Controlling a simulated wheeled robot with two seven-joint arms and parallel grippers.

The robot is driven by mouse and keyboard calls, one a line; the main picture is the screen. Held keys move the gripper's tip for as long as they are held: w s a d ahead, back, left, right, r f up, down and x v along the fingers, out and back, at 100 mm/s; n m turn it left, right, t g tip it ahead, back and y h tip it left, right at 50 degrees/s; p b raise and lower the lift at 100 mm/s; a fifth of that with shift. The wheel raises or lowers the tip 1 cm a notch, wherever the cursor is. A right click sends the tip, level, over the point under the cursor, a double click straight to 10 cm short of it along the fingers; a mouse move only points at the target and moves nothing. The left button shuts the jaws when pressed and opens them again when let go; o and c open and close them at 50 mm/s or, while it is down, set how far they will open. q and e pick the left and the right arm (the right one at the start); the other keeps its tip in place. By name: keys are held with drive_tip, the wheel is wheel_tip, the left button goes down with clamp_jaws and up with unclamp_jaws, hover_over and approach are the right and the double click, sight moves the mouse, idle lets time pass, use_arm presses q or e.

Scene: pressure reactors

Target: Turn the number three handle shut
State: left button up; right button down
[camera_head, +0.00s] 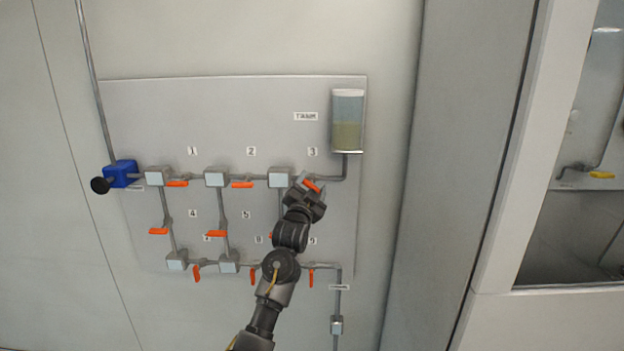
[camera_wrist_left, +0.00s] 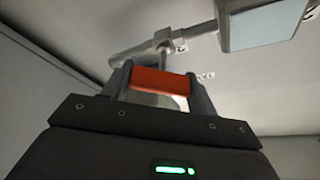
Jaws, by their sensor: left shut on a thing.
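The number three handle (camera_head: 311,185) is orange and sits on the pipe under the label 3 (camera_head: 312,152), at the upper right of the grey panel. My left gripper (camera_head: 309,188) reaches up to it from below and is shut on it. In the left wrist view the orange handle (camera_wrist_left: 160,81) lies between the two fingers of my left gripper (camera_wrist_left: 158,85), with the valve stem and pipe behind it. In the head view the handle looks slanted, its right end lower. My right gripper is not in view.
The panel (camera_head: 150,105) carries pipes, grey blocks and several other orange handles, including the number two handle (camera_head: 242,184). A tank (camera_head: 347,122) with greenish liquid hangs at the upper right. A blue pump (camera_head: 122,173) is at the left. My left arm covers the panel's lower middle.

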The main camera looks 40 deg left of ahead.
use_arm(q)
drive_tip(key=m+h+p, duration=0.1)
drive_tip(key=m, duration=0.2)
drive_tip(key=m+h+p, duration=0.1)
drive_tip(key=m+p, duration=0.1)
drive_tip(key=m, duration=0.1)
drive_tip(key=shift+m+g+h, duration=0.3)
drive_tip(key=shift+m+g, duration=0.1)
drive_tip(key=shift+d+f+m+g+h+p, duration=0.1)
drive_tip(key=shift+m+g+h+p, duration=0.25)
drive_tip(key=shift+m, duration=0.4)
drive_tip(key=shift+a+f+m+g+h+p, duration=0.15)
drive_tip(key=shift+m+p, duration=0.25)
drive_tip(key=shift+m, duration=0.4)
drive_tip(key=shift+d+m+g+h+p, duration=0.15)
drive_tip(key=shift+m+g+p, duration=0.2)
drive_tip(key=shift+m, duration=0.4)
drive_tip(key=shift+w, duration=0.1)
drive_tip(key=o, duration=1)
drive_tip(key=shift+s+d+f, duration=0.1)
drive_tip(key=shift+s, duration=0.25)
drive_tip(key=b+v, duration=0.4)
drive_tip(key=v, duration=0.6)
